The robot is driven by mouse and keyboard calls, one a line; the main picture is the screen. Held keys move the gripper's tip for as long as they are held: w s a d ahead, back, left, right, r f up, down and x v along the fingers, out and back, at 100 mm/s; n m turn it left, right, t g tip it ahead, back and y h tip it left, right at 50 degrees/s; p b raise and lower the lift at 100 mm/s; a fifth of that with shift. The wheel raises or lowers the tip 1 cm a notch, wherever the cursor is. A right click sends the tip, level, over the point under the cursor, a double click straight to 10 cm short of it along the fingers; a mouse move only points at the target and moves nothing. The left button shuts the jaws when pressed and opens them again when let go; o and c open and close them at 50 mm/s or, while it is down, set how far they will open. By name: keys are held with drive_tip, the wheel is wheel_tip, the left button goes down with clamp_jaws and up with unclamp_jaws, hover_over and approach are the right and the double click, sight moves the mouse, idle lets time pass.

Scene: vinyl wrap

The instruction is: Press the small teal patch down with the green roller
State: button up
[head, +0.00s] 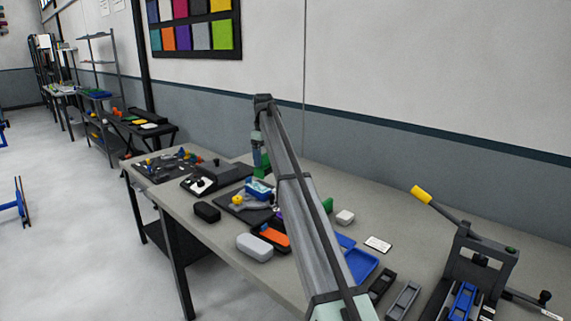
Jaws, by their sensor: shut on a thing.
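My gripper (259,172) points down at the far end of my arm, over the middle of the table. It is small in the head view and its fingers are hard to make out. It is shut on a green thing, which looks like the green roller (263,165). Just below is a small blue and light-teal piece (259,188) on a dark base (240,210). The small teal patch cannot be told apart clearly there. I cannot tell whether the roller touches the piece below it.
A black box (207,212), a pale grey block (254,247) and an orange-topped tray (274,236) stand near the front edge. A blue tray (361,264) and a yellow-handled press (480,260) stand to the right. My arm hides part of the table's middle.

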sight(264, 168)
drive_tip(key=shift+w+a+r+m, duration=0.25)
drive_tip(key=shift+w+r, duration=0.2)
drive_tip(key=shift+w, duration=0.3)
drive_tip(key=shift+s+f+m, duration=0.15)
drive_tip(key=shift+m, duration=0.5)
drive_tip(key=shift+f, duration=3.3)
drive_tip(key=shift+r, duration=0.1)
